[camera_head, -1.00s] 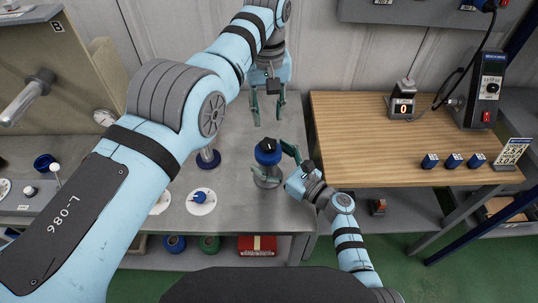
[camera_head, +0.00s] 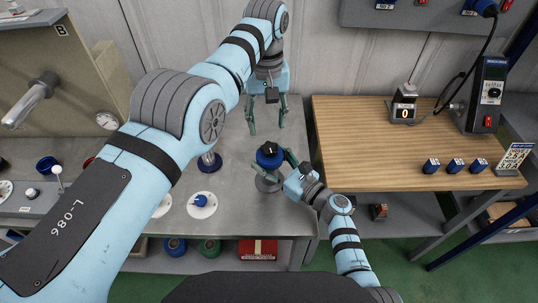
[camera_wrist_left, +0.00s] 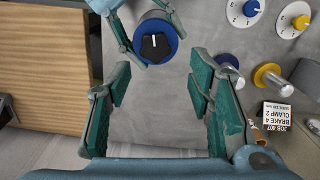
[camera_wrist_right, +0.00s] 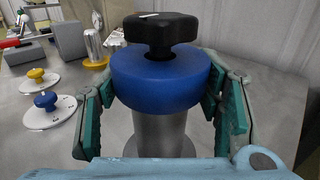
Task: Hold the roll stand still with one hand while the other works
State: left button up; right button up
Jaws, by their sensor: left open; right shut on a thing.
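The roll stand is a grey metal cylinder (camera_wrist_right: 158,133) on a round base, with a blue ring (camera_wrist_right: 160,75) and a black knob (camera_wrist_right: 160,30) on top. It stands upright on the grey bench, and its blue top (camera_head: 270,155) shows in the head view. My right gripper (camera_head: 280,165) is shut on the roll stand, with a finger on either side of the blue ring in the right wrist view. My left gripper (camera_head: 267,118) is open and empty above the bench, behind the stand. In the left wrist view its fingers (camera_wrist_left: 162,100) are wide apart, with the black knob (camera_wrist_left: 155,45) beyond them.
Dials on white discs (camera_head: 201,204) and a post on a blue base (camera_head: 209,163) stand left of the stand. A wooden table (camera_head: 400,150) at the right carries several small blue boxes (camera_head: 455,165) and a counter (camera_head: 404,106). Bare bench surrounds my left gripper.

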pick_arm(q)
jog(key=w+a+f+n+h, duration=0.1)
jog(key=a+f+n, duration=0.1)
jog(key=a, duration=0.1)
jog(key=n+h, duration=0.4)
jog(key=n, duration=0.8)
send_near(269, 147)
jog(key=shift+n+y, duration=0.3)
jog(key=x, duration=0.8)
jog(key=shift+w+d+f, duration=0.1)
jog(key=shift+d, duration=0.2)
jog(key=c, duration=1.2)
jog(key=shift+o, duration=0.2)
jog(key=shift+m+g, duration=0.5)
jog(key=shift+m, duration=0.3)
jog(key=o, duration=1.2)
jog(key=shift+c, duration=0.2)
